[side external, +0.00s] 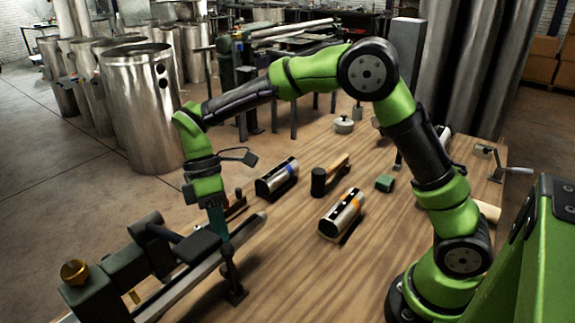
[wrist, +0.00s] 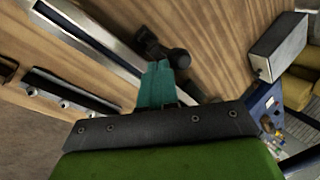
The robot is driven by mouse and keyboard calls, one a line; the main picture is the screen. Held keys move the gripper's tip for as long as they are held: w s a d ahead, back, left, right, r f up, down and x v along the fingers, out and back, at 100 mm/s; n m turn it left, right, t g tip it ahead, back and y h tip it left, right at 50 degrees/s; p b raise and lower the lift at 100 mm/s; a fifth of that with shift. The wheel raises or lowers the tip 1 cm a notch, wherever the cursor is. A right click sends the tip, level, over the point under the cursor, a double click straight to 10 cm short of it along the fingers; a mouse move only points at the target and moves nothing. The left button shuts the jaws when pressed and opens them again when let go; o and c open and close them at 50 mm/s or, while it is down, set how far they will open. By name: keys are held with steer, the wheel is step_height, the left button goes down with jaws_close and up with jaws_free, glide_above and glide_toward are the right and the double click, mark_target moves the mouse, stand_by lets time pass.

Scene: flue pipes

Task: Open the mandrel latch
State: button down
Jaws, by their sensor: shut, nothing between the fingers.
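The mandrel is a long grey metal bar (side external: 185,285) running diagonally at the lower left, with a dark green machine body (side external: 115,265) at its near end. A black latch (side external: 232,278) on a small foot stands beside the bar near its far part. It also shows in the wrist view as a black piece with a round end (wrist: 165,48). My gripper (side external: 220,232) points down with teal fingers just above the latch and close to the bar. In the wrist view the fingers (wrist: 160,72) are together and empty, overlapping the latch's lower part. I cannot tell whether they touch it.
Two metal cylinders in dark cradles, one with a blue band (side external: 277,178) and one with an orange band (side external: 342,214), lie on the wooden table (side external: 290,270). A mallet (side external: 328,177) and a green block (side external: 385,183) lie behind. The front middle of the table is clear.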

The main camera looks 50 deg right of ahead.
steer(key=s+f+t, duration=0.2)
steer(key=s+t, duration=0.2)
steer(key=s, duration=0.7)
steer(key=shift+s, duration=0.25)
stand_by(0.6)
steer(key=shift+s, duration=0.1)
steer(key=d+r, duration=0.3)
steer(key=r, duration=0.9)
steer(key=shift+d+t, duration=0.25)
steer(key=shift+t, duration=0.05)
steer(key=shift+f, duration=0.1)
